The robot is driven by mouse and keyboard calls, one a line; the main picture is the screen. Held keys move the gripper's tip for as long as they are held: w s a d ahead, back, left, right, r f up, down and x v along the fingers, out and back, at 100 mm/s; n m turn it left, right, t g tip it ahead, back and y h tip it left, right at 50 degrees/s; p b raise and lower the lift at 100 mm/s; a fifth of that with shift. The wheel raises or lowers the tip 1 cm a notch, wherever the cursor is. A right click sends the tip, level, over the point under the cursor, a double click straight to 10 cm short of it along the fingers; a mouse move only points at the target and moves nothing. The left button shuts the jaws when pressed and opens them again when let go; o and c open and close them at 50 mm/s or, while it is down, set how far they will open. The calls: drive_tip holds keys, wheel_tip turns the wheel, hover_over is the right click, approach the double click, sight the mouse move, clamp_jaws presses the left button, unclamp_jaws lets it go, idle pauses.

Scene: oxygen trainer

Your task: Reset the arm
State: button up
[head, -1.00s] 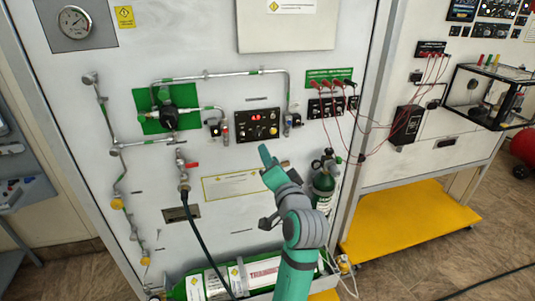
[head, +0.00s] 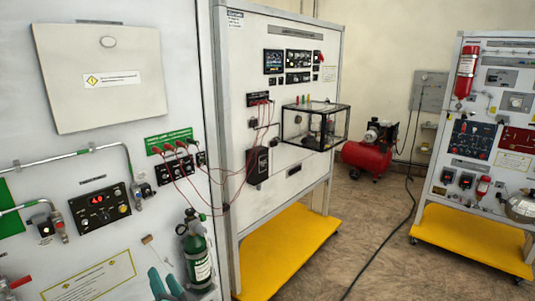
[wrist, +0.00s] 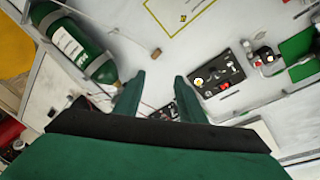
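In the wrist view my gripper (wrist: 156,95) shows as two green fingers set apart, with nothing between them. It points at the white oxygen trainer panel. In the head view only a small green part of my arm (head: 170,287) shows at the bottom edge, and the fingers cannot be made out there. The panel's black control box (head: 101,206) with a red display is left of the arm, and it also shows in the wrist view (wrist: 215,80). A green oxygen cylinder (head: 198,258) stands right of the arm and also shows in the wrist view (wrist: 82,45).
Red test leads (head: 217,190) hang between this panel and the neighbouring one. A clear case (head: 316,127) juts from that panel above a yellow base (head: 290,248). A red compressor (head: 370,158) stands behind. Open floor (head: 375,230) lies between the stands, crossed by a black cable.

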drive_tip(key=s+d+f+t+h, duration=0.1)
drive_tip(key=s+d+f+h, duration=0.2)
drive_tip(key=s+d+f, duration=0.55)
drive_tip(key=s+d+f+t+h, duration=0.1)
drive_tip(key=s+d+f+h, duration=0.4)
drive_tip(key=d+f, duration=0.55)
drive_tip(key=s+d+h, duration=0.1)
drive_tip(key=s+d, duration=0.2)
drive_tip(key=s, duration=0.6)
drive_tip(key=s+d+n+h, duration=0.1)
drive_tip(key=s+d, duration=0.1)
drive_tip(key=s, duration=0.7)
drive_tip(key=s+d+f+n, duration=0.1)
drive_tip(key=s+d, duration=0.2)
drive_tip(key=s, duration=0.7)
drive_tip(key=shift+d+h, duration=0.3)
drive_tip(key=shift+h, duration=0.1)
